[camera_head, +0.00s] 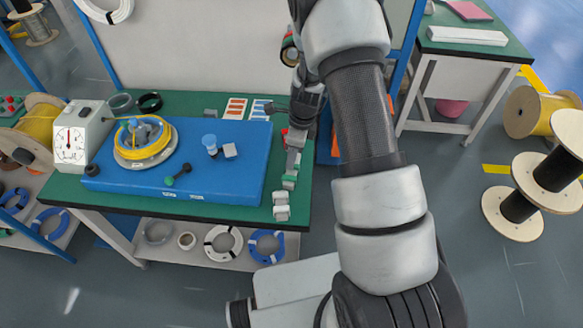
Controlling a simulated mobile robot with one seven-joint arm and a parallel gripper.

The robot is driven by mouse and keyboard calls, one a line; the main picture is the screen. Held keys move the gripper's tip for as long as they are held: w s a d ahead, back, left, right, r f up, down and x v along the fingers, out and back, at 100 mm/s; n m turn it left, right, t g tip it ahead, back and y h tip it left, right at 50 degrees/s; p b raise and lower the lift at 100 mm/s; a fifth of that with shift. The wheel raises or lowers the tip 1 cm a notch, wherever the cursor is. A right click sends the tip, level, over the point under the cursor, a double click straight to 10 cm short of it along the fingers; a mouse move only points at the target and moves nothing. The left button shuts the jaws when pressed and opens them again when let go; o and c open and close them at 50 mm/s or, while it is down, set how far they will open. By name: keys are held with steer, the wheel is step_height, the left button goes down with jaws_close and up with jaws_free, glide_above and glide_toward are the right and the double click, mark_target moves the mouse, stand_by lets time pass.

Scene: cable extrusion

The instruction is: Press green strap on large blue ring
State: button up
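A blue ring (267,246) lies flat on the lower shelf below the table's front edge, with pale pieces on it. More blue rings lie at the far left, one of them here (50,223); I cannot tell which ring is the large one. My gripper (293,158) points down at the right end of the green table. The fingers are too small and overlapped to read.
A blue platform (235,178) on the green table (292,224) carries a turntable with a yellow coil (146,155), a small blue-topped part and a dark-green handle. A dial box (80,137) stands at left. Pale blocks (281,205) sit at the right edge. Spools stand at right.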

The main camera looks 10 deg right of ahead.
steer(key=shift+f+b, duration=0.8)
steer(key=shift+f, duration=0.4)
steer(key=shift+r, duration=0.25)
steer(key=c, duration=0.6)
steer(key=shift+r+p, duration=0.15)
steer(key=shift+p, duration=0.15)
steer(key=shift+r+p, duration=2.95)
steer(key=shift+r, duration=0.9)
